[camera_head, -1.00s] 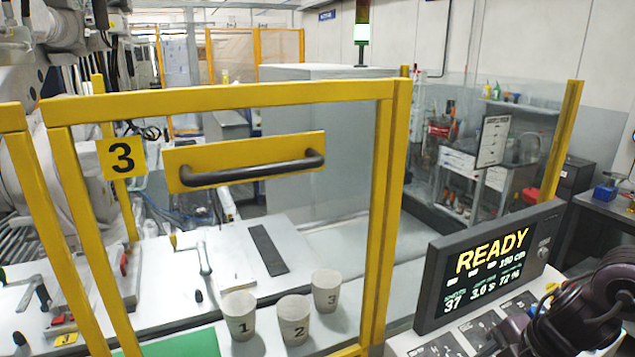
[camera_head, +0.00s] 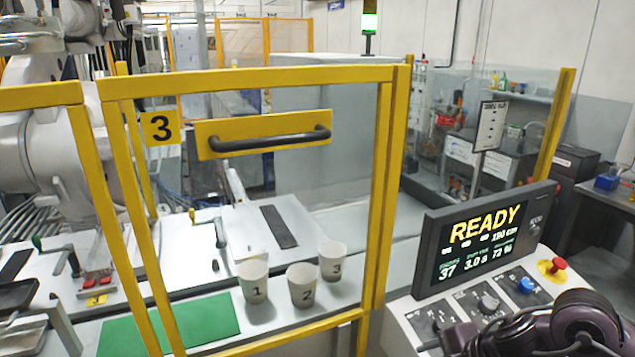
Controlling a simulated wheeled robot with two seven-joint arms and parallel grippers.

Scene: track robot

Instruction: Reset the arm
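A dark purple and black arm part (camera_head: 575,325), which looks like my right arm, shows at the bottom right over the front of the control console (camera_head: 400,318). Its fingertips cannot be made out, so I cannot tell whether its gripper is open. My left gripper is not recognisable in view. A large white robot arm (camera_head: 85,170) stands at the left behind the yellow-framed door marked 3 (camera_head: 162,128). The console screen (camera_head: 486,234) reads READY.
Three numbered cups (camera_head: 302,285) stand on the white table behind the door, beside a green mat (camera_head: 190,318). The door has a dark handle (camera_head: 270,140).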

